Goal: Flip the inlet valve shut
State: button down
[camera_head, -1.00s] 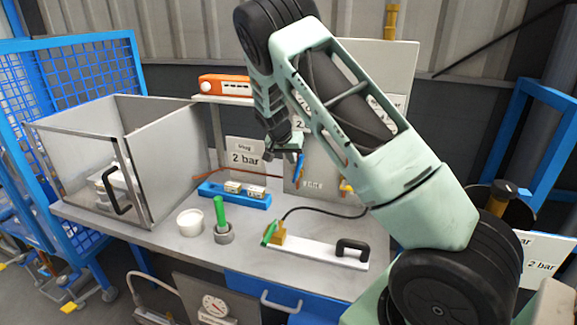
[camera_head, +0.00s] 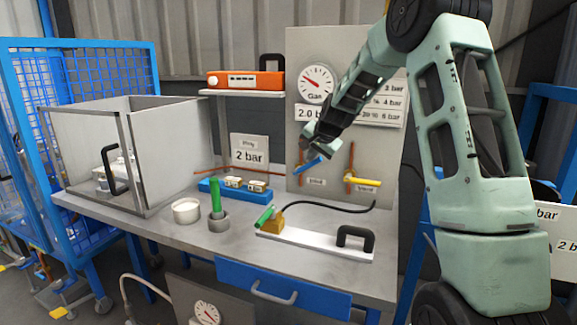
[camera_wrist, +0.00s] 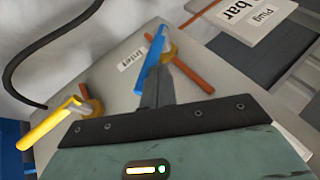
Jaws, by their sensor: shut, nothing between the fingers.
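The inlet valve is the blue lever (camera_head: 309,166) on the grey upright panel, mounted on a copper pipe. In the head view the lever slants across the pipe, its right end higher. In the wrist view the blue lever (camera_wrist: 153,62) lies at a wide angle to the pipe, next to the "Inlet" label (camera_wrist: 131,58). My gripper (camera_head: 314,150) is shut and empty, right at the lever. Its fingers (camera_wrist: 157,88) overlap the lever's lower end in the wrist view; I cannot tell if they touch. My gripper hides part of the pipe in the head view.
A yellow lever (camera_head: 363,182) sits crosswise on a pipe right of the blue one. A gauge (camera_head: 316,83) is above. The bench below holds a green-handled fixture (camera_head: 270,221), a black hose (camera_head: 345,208), a white cup (camera_head: 186,211) and a blue rack (camera_head: 235,189).

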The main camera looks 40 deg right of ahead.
jog(key=s+f+t+b, duration=0.1)
jog(key=b, duration=0.5)
jog(key=d+f+t+y+b, duration=0.1)
jog(key=f+b, duration=0.1)
jog(key=b, duration=0.5)
jog(key=s+f+m+t+b, duration=0.1)
jog(key=b, duration=0.5)
jog(key=shift+s+d+f+t+b, duration=0.3)
jog(key=shift+s+b, duration=0.05)
jog(key=shift+b, duration=0.05)
jog(key=shift+s+f+b, duration=0.2)
jog(key=shift+f+b, duration=0.15)
jog(key=shift+b, duration=0.15)
